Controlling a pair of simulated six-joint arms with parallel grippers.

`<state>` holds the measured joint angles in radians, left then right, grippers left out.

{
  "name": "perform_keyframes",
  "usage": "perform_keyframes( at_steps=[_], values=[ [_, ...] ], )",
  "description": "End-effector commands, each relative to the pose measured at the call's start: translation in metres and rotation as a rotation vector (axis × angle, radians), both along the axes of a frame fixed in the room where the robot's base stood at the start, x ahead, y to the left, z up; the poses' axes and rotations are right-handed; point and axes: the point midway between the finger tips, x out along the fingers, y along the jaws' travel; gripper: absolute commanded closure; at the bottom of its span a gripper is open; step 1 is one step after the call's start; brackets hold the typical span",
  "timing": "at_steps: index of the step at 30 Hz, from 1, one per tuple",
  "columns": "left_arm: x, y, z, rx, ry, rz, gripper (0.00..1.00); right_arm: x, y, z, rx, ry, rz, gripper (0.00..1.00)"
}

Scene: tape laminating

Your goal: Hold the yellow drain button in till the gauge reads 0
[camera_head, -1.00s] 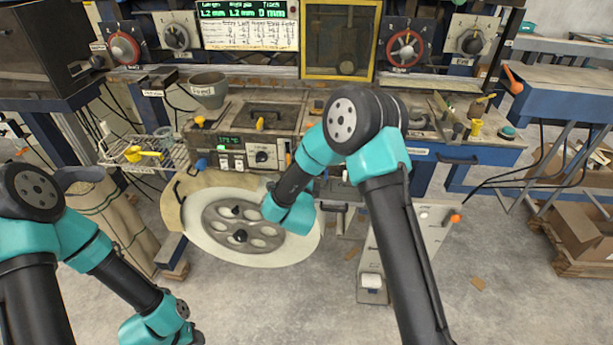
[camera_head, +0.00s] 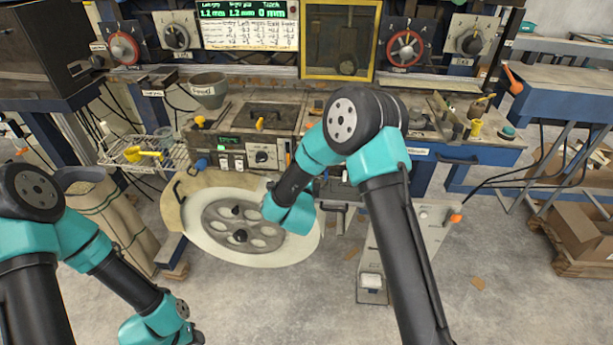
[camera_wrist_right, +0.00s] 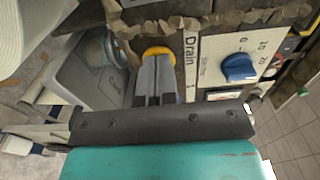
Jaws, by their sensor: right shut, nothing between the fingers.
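The yellow drain button (camera_wrist_right: 158,52) shows in the right wrist view beside an upright "Drain" label (camera_wrist_right: 190,52). My right gripper (camera_wrist_right: 154,62) is shut and empty, its fingertips at the button's face and covering most of it. They appear to touch it; how far the button is pressed in cannot be told. In the head view the right gripper is hidden behind my right wrist. I cannot make out a gauge reading by the button.
A blue knob (camera_wrist_right: 239,67) on a white dial plate is right of the label. A grey cup-marked part (camera_wrist_right: 98,75) is left of the fingers. In the head view, a round plate with holes (camera_head: 285,246) stands below the bench, and a wire basket (camera_head: 120,152) hangs at left.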

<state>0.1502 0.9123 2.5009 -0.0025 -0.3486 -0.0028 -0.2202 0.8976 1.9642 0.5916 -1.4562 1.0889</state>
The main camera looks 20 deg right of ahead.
Motion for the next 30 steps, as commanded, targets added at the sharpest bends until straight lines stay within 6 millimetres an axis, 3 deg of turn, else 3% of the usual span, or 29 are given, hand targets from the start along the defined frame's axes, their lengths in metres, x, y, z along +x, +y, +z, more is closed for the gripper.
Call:
perform_keyframes(
  at_steps=[20, 30],
  values=[
    [0.000, 0.000, 0.000, 0.000, 0.000, 0.000, 0.57, 0.000, -0.001, 0.003, 0.001, -0.010, -0.003, 1.00],
    [0.000, 0.000, 0.000, 0.000, 0.000, 0.000, 0.57, -0.040, 0.027, 0.002, -0.001, -0.003, 0.016, 1.00]
  ],
)
